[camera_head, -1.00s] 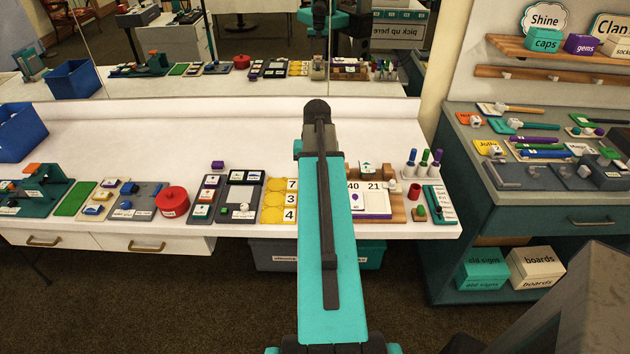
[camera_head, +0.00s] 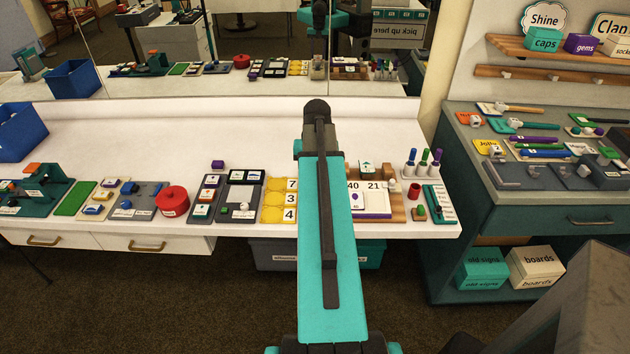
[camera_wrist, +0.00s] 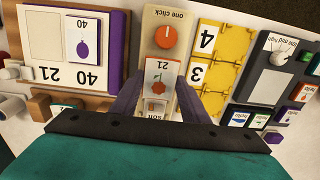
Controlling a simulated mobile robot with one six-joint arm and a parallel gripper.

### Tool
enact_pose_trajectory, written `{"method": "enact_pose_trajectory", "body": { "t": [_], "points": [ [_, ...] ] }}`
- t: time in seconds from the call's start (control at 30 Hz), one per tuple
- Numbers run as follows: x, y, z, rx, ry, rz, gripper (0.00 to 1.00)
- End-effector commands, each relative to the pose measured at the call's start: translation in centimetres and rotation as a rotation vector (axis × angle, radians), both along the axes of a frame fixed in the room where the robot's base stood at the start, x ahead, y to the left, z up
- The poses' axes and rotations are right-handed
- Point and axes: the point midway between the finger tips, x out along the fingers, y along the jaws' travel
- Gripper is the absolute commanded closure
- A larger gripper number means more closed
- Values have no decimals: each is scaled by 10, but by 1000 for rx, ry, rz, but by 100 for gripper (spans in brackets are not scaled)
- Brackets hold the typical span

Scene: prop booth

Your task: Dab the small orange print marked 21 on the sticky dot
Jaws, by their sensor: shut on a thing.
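The small orange print marked 21 (camera_wrist: 158,82) is a pale card with an orange-red fruit picture. It sits between the two fingers of my gripper (camera_wrist: 157,100) in the wrist view, and my gripper is shut on it. The print overlaps a beige board (camera_wrist: 158,14) with an orange knob; I cannot tell whether it touches that board. To its left is the white board marked 40 and 21 (camera_wrist: 98,50), with a purple print (camera_wrist: 83,40) under 40 and an empty outlined space under 21. I cannot make out the sticky dot. In the head view, my arm hides my gripper.
Yellow number tiles (camera_wrist: 208,38) and a grey dial panel (camera_wrist: 270,78) lie close on the right in the wrist view. In the head view, a red round tin (camera_head: 173,201) and several boards line the counter's front.

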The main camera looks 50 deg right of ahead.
Motion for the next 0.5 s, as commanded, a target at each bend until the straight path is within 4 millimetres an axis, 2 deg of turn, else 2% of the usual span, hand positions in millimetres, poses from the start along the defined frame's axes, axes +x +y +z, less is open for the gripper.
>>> {"method": "enact_pose_trajectory", "body": {
  "t": [0.27, 0.5],
  "points": [
    [-1, 1, 0, 3, 3, 0, 80],
    [-1, 0, 13, 2, 1, 0, 80]
  ]
}}
